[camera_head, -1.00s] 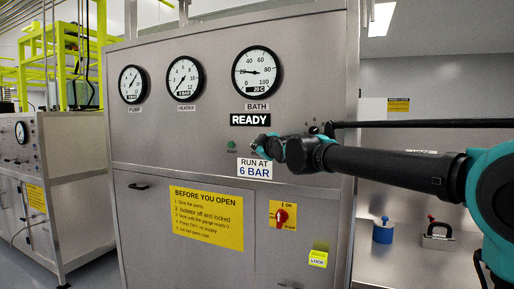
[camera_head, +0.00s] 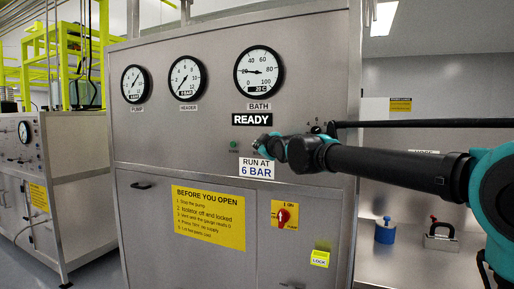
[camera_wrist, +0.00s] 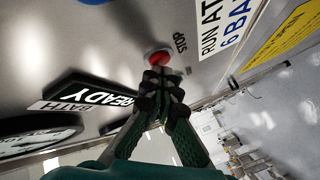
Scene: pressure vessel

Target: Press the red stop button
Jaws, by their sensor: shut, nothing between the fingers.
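The red stop button (camera_wrist: 157,57) shows in the wrist view as a round red cap on the steel panel, beside the printed word STOP (camera_wrist: 180,42). My gripper (camera_wrist: 161,80) is shut and empty, with its dark fingertips at the button and overlapping its near edge. I cannot tell whether they touch it. In the head view my gripper (camera_head: 266,147) is in front of the panel, just above the "RUN AT 6 BAR" sign (camera_head: 256,168), and it hides the stop button there.
A green start button (camera_head: 234,145) is left of my gripper. The READY display (camera_head: 252,119) and bath gauge (camera_head: 259,71) are above. A red rotary switch (camera_head: 284,215) on a yellow plate and a yellow lock (camera_head: 320,258) are below. A blue-based item (camera_head: 385,231) stands right.

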